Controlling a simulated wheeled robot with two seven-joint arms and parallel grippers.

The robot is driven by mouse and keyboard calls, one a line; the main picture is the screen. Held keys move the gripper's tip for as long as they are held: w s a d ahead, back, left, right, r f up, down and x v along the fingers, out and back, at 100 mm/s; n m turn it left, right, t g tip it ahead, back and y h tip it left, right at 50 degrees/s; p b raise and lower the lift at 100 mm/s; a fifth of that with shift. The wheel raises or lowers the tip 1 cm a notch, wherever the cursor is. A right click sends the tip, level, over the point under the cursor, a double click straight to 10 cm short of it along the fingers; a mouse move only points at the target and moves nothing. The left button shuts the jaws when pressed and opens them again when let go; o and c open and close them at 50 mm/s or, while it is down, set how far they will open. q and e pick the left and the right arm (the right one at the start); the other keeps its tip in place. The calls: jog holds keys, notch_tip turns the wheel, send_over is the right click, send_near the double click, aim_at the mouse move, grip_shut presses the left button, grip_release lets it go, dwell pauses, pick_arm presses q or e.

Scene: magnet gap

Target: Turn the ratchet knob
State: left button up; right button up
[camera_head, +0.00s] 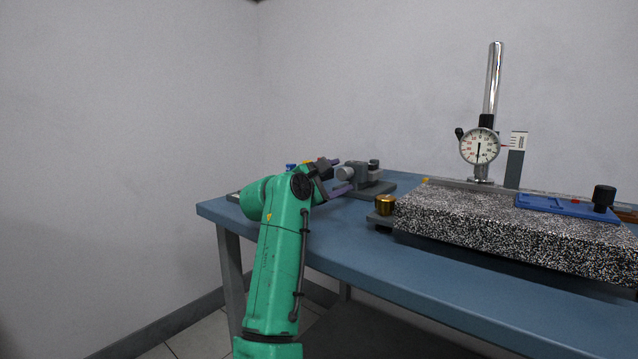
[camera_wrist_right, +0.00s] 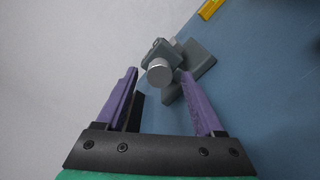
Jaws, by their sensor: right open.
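The ratchet knob (camera_head: 345,173) appears to be the silvery round end of a grey device (camera_head: 372,180) on the left part of the blue table. In the right wrist view the knob (camera_wrist_right: 159,72) is a short metal cylinder, with the grey body (camera_wrist_right: 196,68) behind it. My right gripper (camera_head: 338,176) is open, its two purple fingers pointing at the device. In the wrist view the fingers of the right gripper (camera_wrist_right: 158,80) lie on either side of the knob, with gaps showing. I cannot tell whether the tips reach along it. My left gripper is not in view.
A speckled plate (camera_head: 500,230) carries a dial gauge (camera_head: 479,147) on a chrome post and a blue tray (camera_head: 560,206). A brass cylinder (camera_head: 385,205) stands between the plate and the grey device. The blue table (camera_head: 420,278) is bare along its front.

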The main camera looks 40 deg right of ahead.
jog(key=v, duration=1.3)
dwell(0.4)
